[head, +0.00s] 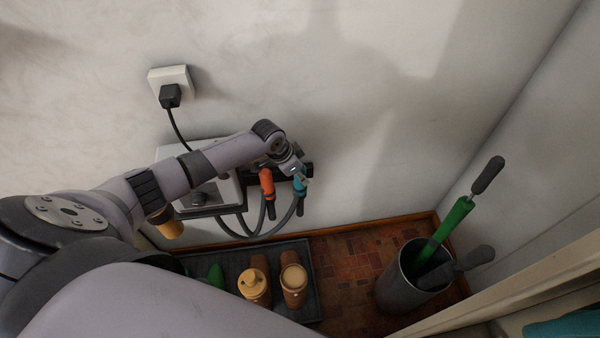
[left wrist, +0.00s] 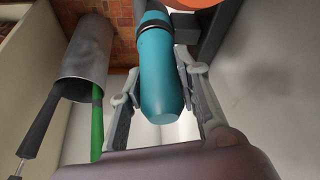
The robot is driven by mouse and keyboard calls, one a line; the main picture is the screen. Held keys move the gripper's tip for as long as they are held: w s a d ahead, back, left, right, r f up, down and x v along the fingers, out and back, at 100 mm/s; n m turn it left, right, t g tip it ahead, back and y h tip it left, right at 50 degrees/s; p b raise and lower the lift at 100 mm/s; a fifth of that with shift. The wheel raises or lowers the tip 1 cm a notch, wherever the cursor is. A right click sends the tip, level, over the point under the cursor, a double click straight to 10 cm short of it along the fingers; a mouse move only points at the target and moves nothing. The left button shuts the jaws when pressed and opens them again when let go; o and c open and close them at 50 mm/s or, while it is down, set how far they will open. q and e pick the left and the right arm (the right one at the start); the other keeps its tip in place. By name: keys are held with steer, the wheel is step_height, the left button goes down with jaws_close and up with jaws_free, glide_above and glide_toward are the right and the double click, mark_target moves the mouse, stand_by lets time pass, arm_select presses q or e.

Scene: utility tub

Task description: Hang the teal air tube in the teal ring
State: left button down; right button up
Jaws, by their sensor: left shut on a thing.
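The teal air tube (head: 299,183) is at the right end of a dark wall bracket (head: 309,170), with a grey hose curving down from it. My left gripper (head: 297,168) is shut on it. In the left wrist view the teal tube (left wrist: 160,75) lies between the two fingers of my left gripper (left wrist: 158,95), and a black band circles its far part. I cannot make out the teal ring, which may be hidden by the gripper or tube, and cannot tell whether the tube sits in it. My right gripper is not in view.
An orange tube (head: 267,182) hangs just left of the teal one, close by. A grey box (head: 222,188) is on the wall behind my arm.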

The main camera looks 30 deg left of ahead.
arm_select(q)
steer(key=shift+f, duration=0.1)
stand_by(0.7)
steer(key=c, duration=1.1)
jaws_free()
